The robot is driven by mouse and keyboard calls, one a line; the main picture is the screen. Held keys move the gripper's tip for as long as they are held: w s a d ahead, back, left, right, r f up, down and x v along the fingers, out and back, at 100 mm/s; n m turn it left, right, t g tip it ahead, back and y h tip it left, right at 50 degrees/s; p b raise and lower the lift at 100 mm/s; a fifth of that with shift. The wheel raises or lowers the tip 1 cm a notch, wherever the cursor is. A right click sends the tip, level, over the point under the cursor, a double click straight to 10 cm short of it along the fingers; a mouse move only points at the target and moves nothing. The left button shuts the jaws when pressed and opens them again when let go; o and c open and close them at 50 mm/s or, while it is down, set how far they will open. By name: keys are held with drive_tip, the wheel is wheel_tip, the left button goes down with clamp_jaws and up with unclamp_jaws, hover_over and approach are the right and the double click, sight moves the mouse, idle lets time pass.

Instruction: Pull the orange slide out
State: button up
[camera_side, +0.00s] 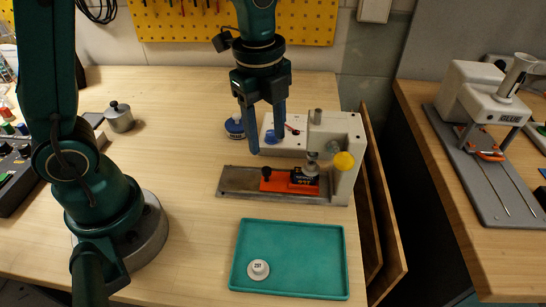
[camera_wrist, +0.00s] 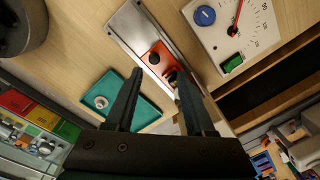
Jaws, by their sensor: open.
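The orange slide (camera_side: 280,186) lies on a grey steel plate (camera_side: 235,181) at the foot of the white press (camera_side: 345,135). A black knob (camera_side: 266,172) stands on the slide's left end, and a dark part sits toward its right, under the press head. My gripper (camera_side: 267,147) hangs open and empty above and behind the slide, its blue fingers pointing down. In the wrist view the orange slide (camera_wrist: 156,62) shows beyond and between the open fingertips (camera_wrist: 159,73); nothing is between the fingers. The slide's right end is partly hidden by the press.
A teal tray (camera_side: 315,270) with a white round cap (camera_side: 258,270) lies in front. Bench to the plate's left is clear.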

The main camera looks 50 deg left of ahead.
sight(267, 169)
wheel_tip(267, 169, down, 2)
drive_tip(key=shift+s+d+g, duration=0.1)
drive_tip(key=shift+s+g, duration=0.05)
drive_tip(key=shift+g, duration=0.25)
drive_tip(key=shift+f, duration=2.5)
clamp_jaws()
